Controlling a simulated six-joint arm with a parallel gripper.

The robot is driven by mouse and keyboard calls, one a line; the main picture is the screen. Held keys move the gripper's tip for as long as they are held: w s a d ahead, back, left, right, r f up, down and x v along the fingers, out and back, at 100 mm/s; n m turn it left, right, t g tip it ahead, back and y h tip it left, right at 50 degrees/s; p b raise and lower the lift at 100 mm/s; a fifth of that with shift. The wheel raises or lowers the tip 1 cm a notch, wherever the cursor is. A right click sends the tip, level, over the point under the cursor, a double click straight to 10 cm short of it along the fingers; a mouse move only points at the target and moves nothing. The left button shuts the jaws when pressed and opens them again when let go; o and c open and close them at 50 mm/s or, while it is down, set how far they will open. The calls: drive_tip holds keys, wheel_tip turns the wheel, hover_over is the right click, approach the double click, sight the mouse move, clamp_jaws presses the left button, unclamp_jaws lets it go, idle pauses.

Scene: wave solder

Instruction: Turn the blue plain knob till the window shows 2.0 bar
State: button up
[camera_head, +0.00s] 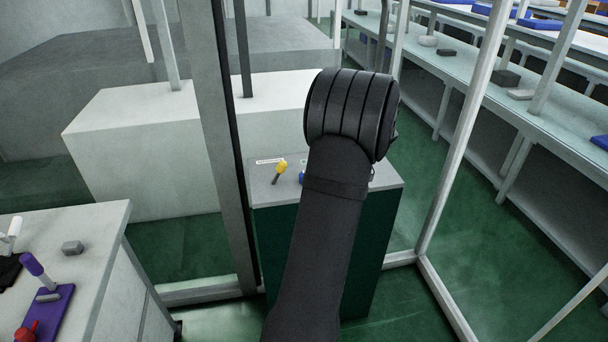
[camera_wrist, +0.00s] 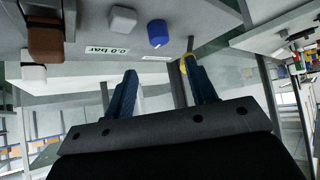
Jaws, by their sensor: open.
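The blue knob (camera_wrist: 158,33) is round with a small pale mark and stands on a grey panel in the wrist view. A sliver of blue (camera_head: 301,177) shows beside my arm in the head view. A white readout strip (camera_wrist: 107,50) ends in "bar"; its digits are too small to read surely. My gripper (camera_wrist: 163,83) is open, its two dark blue fingers apart with nothing between them. The knob lies beyond the fingertips, apart from them. In the head view my arm hides the gripper and most of the panel top.
A white block knob (camera_wrist: 123,19) and a brown knob (camera_wrist: 44,38) stand left of the blue knob. A yellow handle (camera_head: 280,168) stands on the green cabinet's grey top (camera_head: 262,193); yellow also shows behind the right finger. A grey post (camera_head: 225,130) rises left of the cabinet.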

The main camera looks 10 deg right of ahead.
drive_tip(key=x, duration=1.1)
drive_tip(key=c, duration=1)
drive_tip(key=shift+m, duration=0.4)
drive_tip(key=m+t+h, duration=0.2)
drive_tip(key=m+h, duration=0.1)
drive_tip(key=m, duration=0.1)
drive_tip(key=shift+m+h, duration=0.3)
drive_tip(key=shift+m+t+h, duration=0.3)
drive_tip(key=shift+m+h, duration=1.3)
drive_tip(key=shift+m, duration=0.4)
drive_tip(key=shift+m+h, duration=0.5)
drive_tip(key=shift+m, duration=0.2)
